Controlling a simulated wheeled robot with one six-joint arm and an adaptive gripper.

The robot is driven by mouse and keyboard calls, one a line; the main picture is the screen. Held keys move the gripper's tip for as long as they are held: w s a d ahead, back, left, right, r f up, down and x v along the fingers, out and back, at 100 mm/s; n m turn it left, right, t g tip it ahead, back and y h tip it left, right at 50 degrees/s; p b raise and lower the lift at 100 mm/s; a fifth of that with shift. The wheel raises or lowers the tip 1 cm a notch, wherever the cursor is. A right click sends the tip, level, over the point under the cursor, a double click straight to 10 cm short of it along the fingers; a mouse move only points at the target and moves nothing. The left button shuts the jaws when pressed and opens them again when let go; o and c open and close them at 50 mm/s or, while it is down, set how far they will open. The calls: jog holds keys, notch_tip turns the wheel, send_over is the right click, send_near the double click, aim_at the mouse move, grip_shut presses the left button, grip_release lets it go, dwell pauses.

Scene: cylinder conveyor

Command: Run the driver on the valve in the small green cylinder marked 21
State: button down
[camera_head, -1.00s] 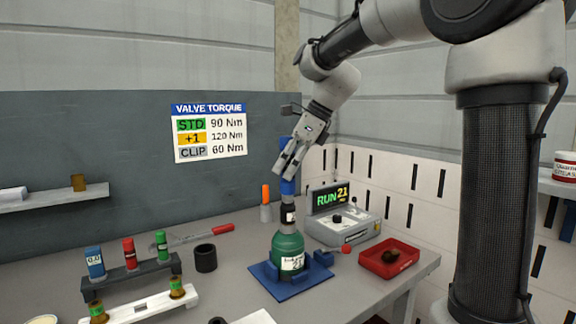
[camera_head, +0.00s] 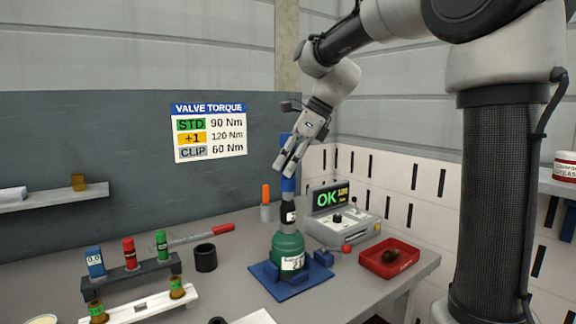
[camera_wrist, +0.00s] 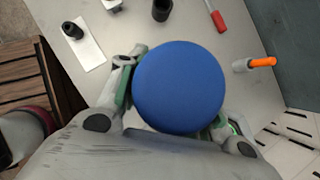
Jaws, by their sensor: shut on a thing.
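The small green cylinder (camera_head: 287,250) stands upright on a blue base (camera_head: 290,284), with a label reading 21. The driver, with a blue upper part (camera_head: 288,184) and a black and grey lower part, stands upright on top of the cylinder. The valve is hidden under it. My gripper (camera_head: 287,170) is shut on the driver's blue upper part. In the wrist view the driver's round blue top (camera_wrist: 179,87) sits between the fingers.
A red tray (camera_head: 389,258) with a dark object is at the right. A black cup (camera_head: 205,258), an orange-handled tool (camera_head: 266,203) and racks with small coloured bottles (camera_head: 130,276) stand to the left. A torque sign (camera_head: 209,132) hangs behind.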

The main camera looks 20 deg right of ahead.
jog(key=shift+r, duration=2.7)
